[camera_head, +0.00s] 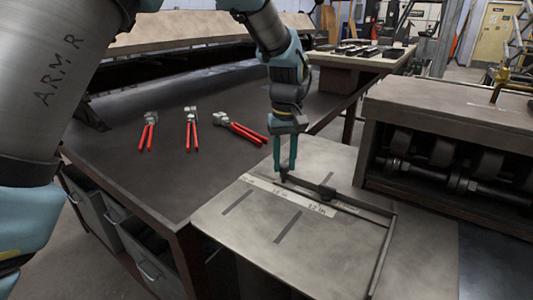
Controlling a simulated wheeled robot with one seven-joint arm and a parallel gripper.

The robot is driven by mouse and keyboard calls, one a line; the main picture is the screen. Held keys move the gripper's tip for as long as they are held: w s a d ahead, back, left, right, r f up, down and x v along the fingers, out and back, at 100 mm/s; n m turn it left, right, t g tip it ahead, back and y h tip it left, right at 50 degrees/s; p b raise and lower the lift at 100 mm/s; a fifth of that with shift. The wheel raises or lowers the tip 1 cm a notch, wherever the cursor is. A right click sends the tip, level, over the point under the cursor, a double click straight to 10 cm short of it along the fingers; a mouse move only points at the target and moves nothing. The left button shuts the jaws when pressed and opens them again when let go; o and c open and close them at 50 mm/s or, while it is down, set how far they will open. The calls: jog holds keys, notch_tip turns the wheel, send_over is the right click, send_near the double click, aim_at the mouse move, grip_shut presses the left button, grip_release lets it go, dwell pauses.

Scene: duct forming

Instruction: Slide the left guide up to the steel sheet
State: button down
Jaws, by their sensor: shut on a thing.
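My gripper (284,176) points straight down at the far left end of a dark rail on the grey feed table. Its fingers are closed on a small dark piece there, which I take to be the left guide; the fingers hide most of it. A pale strip with inch markings (290,195) lies in front of the rail. I cannot tell the steel sheet's edges apart from this surface.
A thin bar (382,258) runs along the right side of the grey surface. A machine with rollers (440,150) stands to the right. Several red-handled pliers (192,130) lie on the dark bench (160,180) to the left. Another table with tools stands behind.

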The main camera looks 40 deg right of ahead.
aim_at(336, 189)
jog(key=s+d, duration=0.1)
jog(key=s, duration=0.3)
jog(key=s+d, duration=0.1)
jog(key=s, duration=0.4)
jog(key=s+d+p, duration=0.1)
jog(key=s, duration=0.3)
jog(key=shift+s+d, duration=0.25)
jog(key=shift+s, duration=0.1)
jog(key=c, duration=0.6)
grip_release()
jog(key=shift+w, duration=0.15)
notch_tip(336, 189, up, 11)
jog(key=shift+f+b, duration=0.1)
jog(key=shift+b, duration=0.9)
jog(key=shift+w, duration=0.1)
